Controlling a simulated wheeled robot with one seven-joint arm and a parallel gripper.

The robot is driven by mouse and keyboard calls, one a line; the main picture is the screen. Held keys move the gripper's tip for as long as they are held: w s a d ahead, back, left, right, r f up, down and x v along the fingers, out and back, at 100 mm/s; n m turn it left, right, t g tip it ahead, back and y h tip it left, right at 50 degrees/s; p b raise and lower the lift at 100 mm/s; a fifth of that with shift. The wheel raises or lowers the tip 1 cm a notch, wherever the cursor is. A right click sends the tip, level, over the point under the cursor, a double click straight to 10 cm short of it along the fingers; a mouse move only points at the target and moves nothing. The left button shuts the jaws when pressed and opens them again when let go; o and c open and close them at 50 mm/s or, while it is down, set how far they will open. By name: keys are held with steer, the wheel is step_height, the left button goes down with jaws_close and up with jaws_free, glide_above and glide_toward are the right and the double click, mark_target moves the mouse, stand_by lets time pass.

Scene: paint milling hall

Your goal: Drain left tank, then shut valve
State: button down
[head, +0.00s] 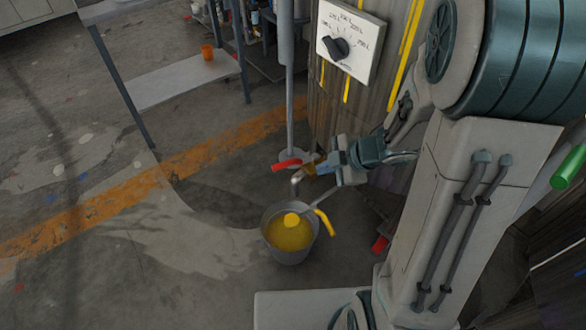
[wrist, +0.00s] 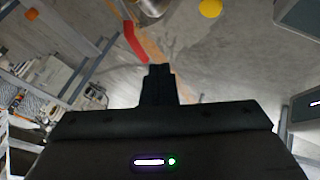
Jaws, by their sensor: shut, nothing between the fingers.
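The tank (head: 330,105) is a wall of grey-brown staves with yellow streaks, partly hidden by my arm. Low on it is a valve with a red lever (head: 286,165) and a bent metal spout (head: 297,179). The lever also shows in the wrist view (wrist: 135,42), just left of my fingertips. My gripper (head: 323,167) is shut and empty close beside the valve; its closed fingers show in the wrist view (wrist: 158,70). Contact with the lever cannot be told. A grey bucket (head: 287,258) holding yellow paint (head: 290,236) stands below the spout.
A white panel with a black dial (head: 339,47) is mounted on the tank. A metal rack (head: 188,85) bears an orange cup (head: 207,52). A grey post (head: 288,85) rises behind the valve. Concrete floor left of the bucket is clear. A green cylinder (head: 568,168) is at right.

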mark_target(295, 162)
steer(key=shift+n+g, duration=0.3)
steer(key=w+a+f+b, duration=0.4)
steer(key=a+f, duration=0.1)
steer(key=w+a+f+b, duration=0.1)
steer(key=a+f+b, duration=0.1)
steer(key=b, duration=0.1)
steer(key=shift+w+a+f, duration=0.15)
steer(key=shift+w+a, duration=0.2)
steer(key=shift+w, duration=0.05)
steer(key=shift+w+a, duration=0.1)
steer(key=shift+w+m, duration=0.15)
steer(key=shift+m, duration=0.25)
